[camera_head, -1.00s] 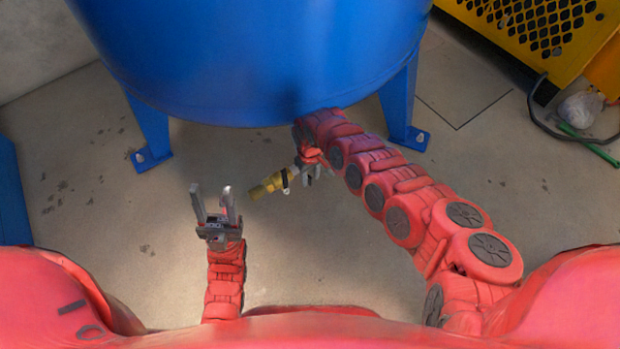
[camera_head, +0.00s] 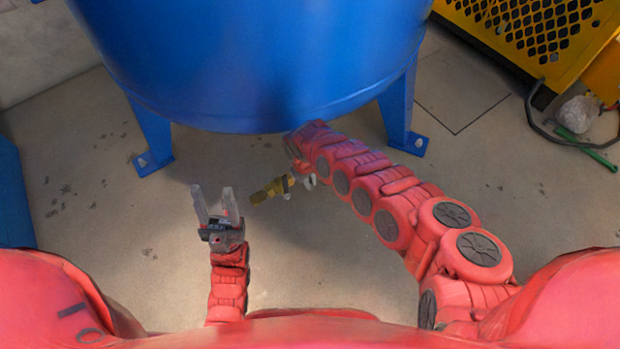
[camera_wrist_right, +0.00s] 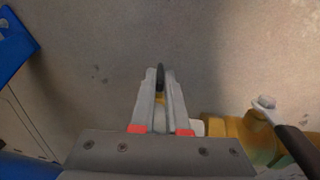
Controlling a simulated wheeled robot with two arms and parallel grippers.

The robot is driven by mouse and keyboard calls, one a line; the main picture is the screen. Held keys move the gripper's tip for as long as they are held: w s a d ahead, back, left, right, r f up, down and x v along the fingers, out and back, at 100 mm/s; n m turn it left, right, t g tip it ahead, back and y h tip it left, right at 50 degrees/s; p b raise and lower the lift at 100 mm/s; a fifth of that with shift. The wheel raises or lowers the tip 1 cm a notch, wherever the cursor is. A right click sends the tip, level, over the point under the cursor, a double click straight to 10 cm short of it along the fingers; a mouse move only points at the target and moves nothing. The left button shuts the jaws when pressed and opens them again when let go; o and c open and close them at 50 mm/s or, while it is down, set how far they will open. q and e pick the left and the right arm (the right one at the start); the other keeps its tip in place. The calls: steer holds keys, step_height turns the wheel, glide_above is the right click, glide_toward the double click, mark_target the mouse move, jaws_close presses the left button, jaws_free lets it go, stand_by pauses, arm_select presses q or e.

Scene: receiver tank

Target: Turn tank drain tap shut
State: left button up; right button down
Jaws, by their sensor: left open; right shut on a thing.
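The brass drain tap (camera_head: 270,189) sticks out below the front of the blue tank (camera_head: 250,70) in the head view. Its brass body (camera_wrist_right: 235,130) also shows at the lower right of the right wrist view. In the head view my right gripper (camera_head: 300,182) is beside the tap, partly covered by my arm. My left gripper (camera_head: 215,204) is open and empty, pointing up, left of the tap and apart from it.
The tank's blue legs stand at left (camera_head: 151,137) and right (camera_head: 400,110). A yellow mesh guard (camera_head: 535,35), a dark cable and a green rod (camera_head: 587,149) are at right.

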steer(key=shift+t+h, duration=0.4)
steer(key=shift+h, duration=0.1)
steer(key=c, duration=0.9)
jaws_free()
steer(key=shift+s+a+r+p, duration=0.1)
steer(key=shift+r+p, duration=0.45)
steer(key=shift+p, duration=0.05)
steer(key=shift+p+v, duration=3.5)
steer(key=shift+v, duration=4.65)
steer(key=shift+a, duration=0.1)
